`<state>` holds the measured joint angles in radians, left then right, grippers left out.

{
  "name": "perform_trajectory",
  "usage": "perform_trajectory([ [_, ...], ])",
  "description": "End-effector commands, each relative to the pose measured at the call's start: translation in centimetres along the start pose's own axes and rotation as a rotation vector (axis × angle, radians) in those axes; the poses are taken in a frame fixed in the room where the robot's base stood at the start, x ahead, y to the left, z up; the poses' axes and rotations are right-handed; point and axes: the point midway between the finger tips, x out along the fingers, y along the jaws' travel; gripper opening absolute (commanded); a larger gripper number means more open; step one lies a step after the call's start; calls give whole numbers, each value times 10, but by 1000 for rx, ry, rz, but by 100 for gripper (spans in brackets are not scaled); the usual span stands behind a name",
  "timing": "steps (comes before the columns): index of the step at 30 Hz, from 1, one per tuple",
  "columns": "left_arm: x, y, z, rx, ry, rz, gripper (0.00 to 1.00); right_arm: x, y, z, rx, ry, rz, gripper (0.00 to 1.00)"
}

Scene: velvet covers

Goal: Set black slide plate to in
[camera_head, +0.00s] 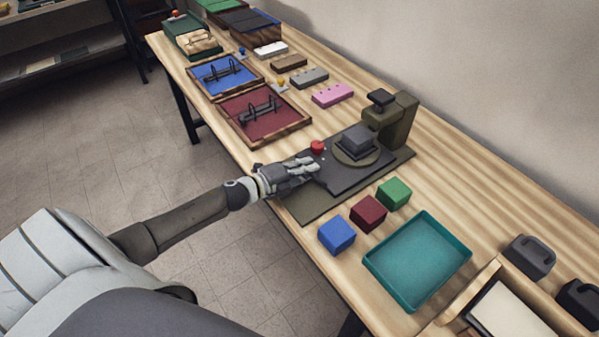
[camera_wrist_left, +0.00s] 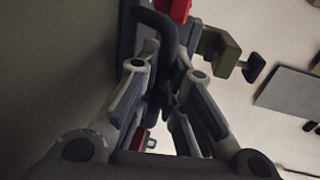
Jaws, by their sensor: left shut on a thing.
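The black slide plate (camera_head: 343,183) lies on the dark olive base (camera_head: 305,207) of a press. It carries a round olive disc with a dark grey block (camera_head: 357,139) on it. The press post (camera_head: 397,122) stands behind, its dark head beside the block. A red knob (camera_head: 317,147) shows near the plate's left edge. My left gripper (camera_head: 311,168) is at the plate's front left edge, fingers closed. In the left wrist view my left gripper (camera_wrist_left: 169,75) is shut on a dark curved handle (camera_wrist_left: 158,28), seemingly the plate's; its fingers partly hide it.
Blue (camera_head: 337,234), dark red (camera_head: 368,213) and green (camera_head: 394,193) blocks stand in front of the base, beside a teal tray (camera_head: 459,252). A dark red framed board (camera_head: 290,127) lies to the left. Bare wood runs along the wall side.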

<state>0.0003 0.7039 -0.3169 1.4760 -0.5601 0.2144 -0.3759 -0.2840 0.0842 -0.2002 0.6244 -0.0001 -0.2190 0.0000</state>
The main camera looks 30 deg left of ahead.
Motion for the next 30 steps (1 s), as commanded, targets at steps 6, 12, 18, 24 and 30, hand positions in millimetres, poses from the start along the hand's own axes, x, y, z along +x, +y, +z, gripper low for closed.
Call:
perform_trajectory([
  [6, 1, 0, 0, 1, -2, 0, 0, 0, -3, 6, 1, -8, -4, 40],
  [12, 1, 0, 0, 1, -1, 1, 19, -1, -10, 25, 3, -35, -11, 40],
  [18, 1, 0, 0, 1, -1, 1, 19, -1, -10, 22, 3, -31, -11, 40],
  [24, -6, 2, 0, 0, -1, 3, 19, -1, -6, 14, 2, -18, -7, 40],
  [30, -33, 3, 0, -1, -1, 5, 19, -1, -6, 14, 2, -19, -7, 40],
])
